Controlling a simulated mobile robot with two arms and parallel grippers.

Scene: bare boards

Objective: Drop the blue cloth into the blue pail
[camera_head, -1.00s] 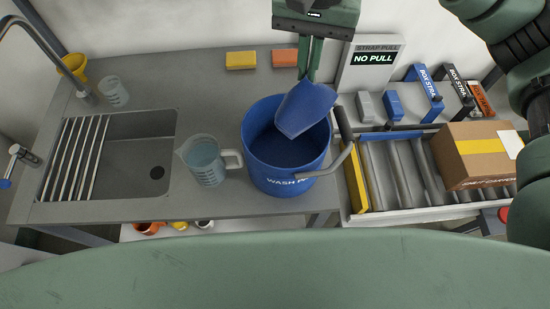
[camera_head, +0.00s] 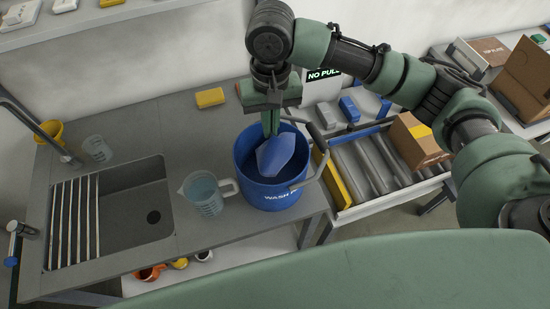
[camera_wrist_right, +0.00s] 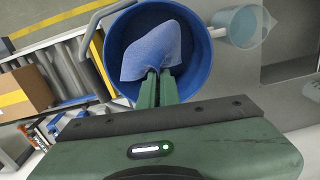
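The blue pail (camera_head: 268,196), marked "WASH", stands upright on the grey counter with its grey handle to the right; it also shows in the wrist view (camera_wrist_right: 194,92). My right gripper (camera_head: 270,130) points down over the pail's mouth. Its two fingers (camera_wrist_right: 157,76) are close together, shut on the blue cloth (camera_head: 278,154). The cloth hangs from the fingertips within the pail's opening and also shows in the wrist view (camera_wrist_right: 153,50). I cannot tell whether it touches the pail's inside. My left gripper is not in view.
A clear measuring jug (camera_head: 204,194) stands just left of the pail, with the sink (camera_head: 135,200) beyond it. A roller conveyor (camera_head: 370,165) with a cardboard box (camera_head: 415,140) is on the right. A yellow sponge (camera_head: 210,97) lies behind.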

